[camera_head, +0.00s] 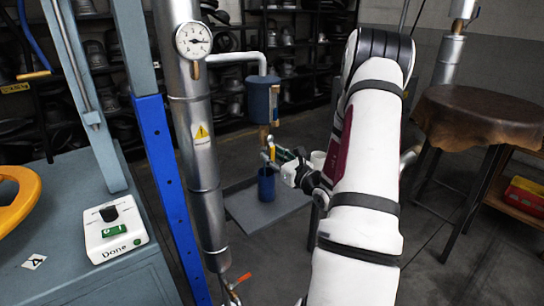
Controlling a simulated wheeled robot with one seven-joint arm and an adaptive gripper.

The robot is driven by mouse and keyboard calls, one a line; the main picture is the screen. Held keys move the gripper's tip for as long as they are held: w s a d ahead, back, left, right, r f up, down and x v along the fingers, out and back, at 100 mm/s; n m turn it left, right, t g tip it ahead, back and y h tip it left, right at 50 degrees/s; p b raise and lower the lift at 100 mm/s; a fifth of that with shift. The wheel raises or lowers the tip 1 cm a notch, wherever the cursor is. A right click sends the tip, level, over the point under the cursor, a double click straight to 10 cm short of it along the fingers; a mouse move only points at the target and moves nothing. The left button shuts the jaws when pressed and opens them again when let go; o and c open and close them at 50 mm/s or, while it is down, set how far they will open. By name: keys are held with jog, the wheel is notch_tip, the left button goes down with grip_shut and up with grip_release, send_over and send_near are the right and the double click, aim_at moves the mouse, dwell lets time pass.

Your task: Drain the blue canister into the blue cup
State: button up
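The blue canister (260,99) is fixed to a light pipe beside the large metal column, near the middle of the view. A small tap with a yellow handle (272,150) is below the canister. The blue cup (266,189) is upright under the tap, over a grey tray (241,207). My gripper (275,160) reaches in from the right, with its fingertips at the tap's handle, just above the cup. Its fingers are small and overlap the tap, so I cannot tell whether they grip the handle. The inside of the cup is too small to read.
A metal column with a pressure gauge (194,40) and a blue post (169,190) stand left of the canister. A bench carries a "Done" box (115,230) and a yellow ring (18,199). A round brown stool (480,115) stands right. Shelves line the back.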

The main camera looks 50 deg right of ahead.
jog(key=v, duration=1.1)
jog(key=shift+s, duration=0.1)
